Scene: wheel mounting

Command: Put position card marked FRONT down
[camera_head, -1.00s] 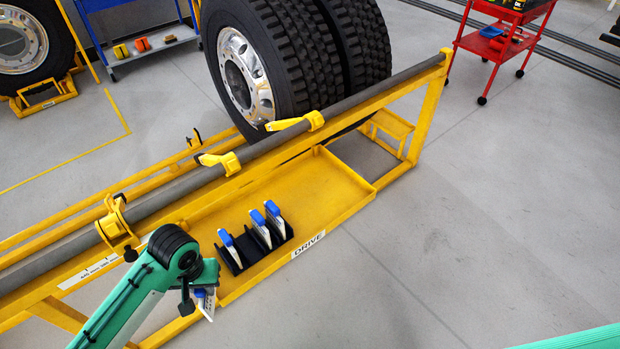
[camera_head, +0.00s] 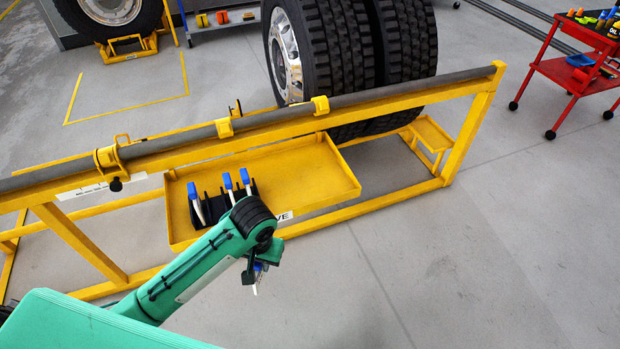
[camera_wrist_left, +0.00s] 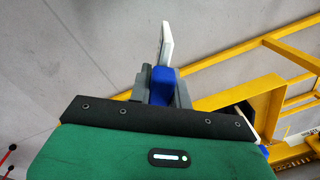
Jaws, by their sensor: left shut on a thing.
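My left gripper (camera_head: 256,276) is shut on a white card with a blue grip end. In the left wrist view the white card (camera_wrist_left: 165,45) stands up out of the jaws, its blue part (camera_wrist_left: 162,84) between the fingers. It is seen nearly edge-on, so its marking cannot be read. The gripper hangs in front of the yellow tray (camera_head: 325,178), over the near side of the frame. Several similar blue-topped cards stand in a black holder (camera_head: 213,212) in the tray. My right gripper is not in view.
The yellow frame with its long grey bar (camera_head: 380,97) spans the view. Dual truck tyres (camera_head: 345,60) stand behind it. A label (camera_head: 284,216) on the tray front is partly hidden by my arm. A red cart (camera_head: 575,75) stands at right. Grey floor (camera_head: 480,260) at lower right is clear.

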